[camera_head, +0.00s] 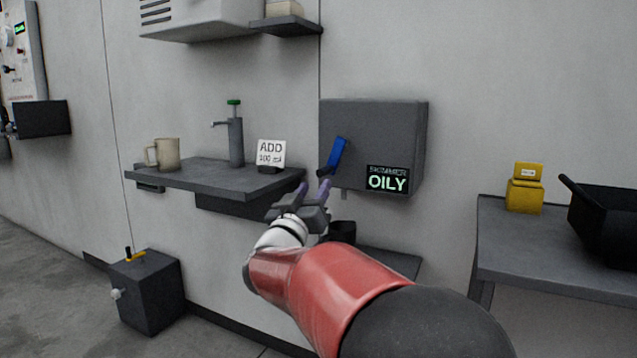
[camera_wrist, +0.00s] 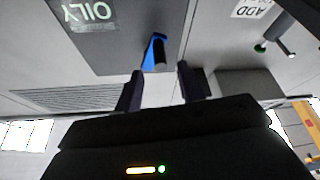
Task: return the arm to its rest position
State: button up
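My gripper (camera_head: 313,190) is at the end of my raised red and white arm, in front of the wall. Its two fingers are apart with nothing between them; the gap also shows in the wrist view (camera_wrist: 160,82). Just beyond the fingertips is a blue lever (camera_head: 337,156) on the left side of a grey wall box (camera_head: 372,135). The lever also shows in the wrist view (camera_wrist: 154,52), past the fingertips and apart from them as far as I can tell. The box carries a sign reading "OILY" (camera_head: 387,180).
Left of my gripper, a wall shelf (camera_head: 210,178) holds a beige mug (camera_head: 163,154), a tap (camera_head: 235,140) and an "ADD" card (camera_head: 271,152). A dark cup (camera_head: 342,233) is partly hidden behind my arm. A table (camera_head: 540,262) stands right; a dark box (camera_head: 147,290) sits on the floor.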

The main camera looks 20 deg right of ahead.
jog(key=shift+s+a+f, duration=0.15)
jog(key=shift+s+a, duration=0.1)
dwell(0.3)
jog(key=s+a+f+n+y+p, duration=0.2)
jog(key=s+a+n+y, duration=0.25)
jog(key=a+y, duration=0.3)
jog(key=s+a+f+n+y+p, duration=0.25)
jog(key=s+a+y, duration=0.3)
jog(key=y, duration=0.35)
jog(key=s+f+g+p, duration=0.1)
jog(key=s+f+g, duration=0.4)
jog(key=s, duration=0.5)
jog(key=s+f+g+p, duration=0.2)
jog(key=s+f+g, duration=0.3)
jog(key=s, duration=0.5)
jog(key=shift+f+m, duration=0.3)
jog(key=shift+f, duration=0.45)
